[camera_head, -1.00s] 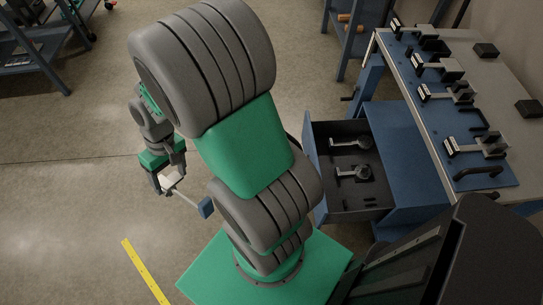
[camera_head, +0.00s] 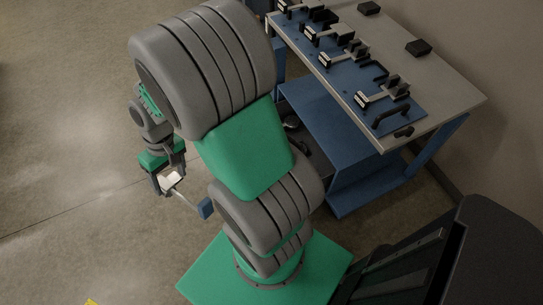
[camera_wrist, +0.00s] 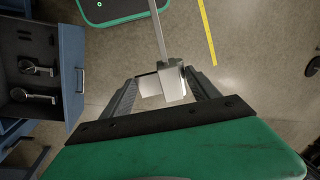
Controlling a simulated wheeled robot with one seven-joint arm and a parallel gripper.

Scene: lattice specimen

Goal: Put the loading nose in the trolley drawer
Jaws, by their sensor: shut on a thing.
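My gripper (camera_head: 168,184) is shut on the loading nose, held clear above the floor at the left. In the head view, my arm hides most of the drawer (camera_head: 318,160).
The blue trolley (camera_head: 345,135) stands right of my arm. Its grey top (camera_head: 440,80) carries a blue board (camera_head: 340,65) with several metal and black fixtures. A yellow floor strip (camera_wrist: 207,32) shows in the wrist view. The floor at the left is clear.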

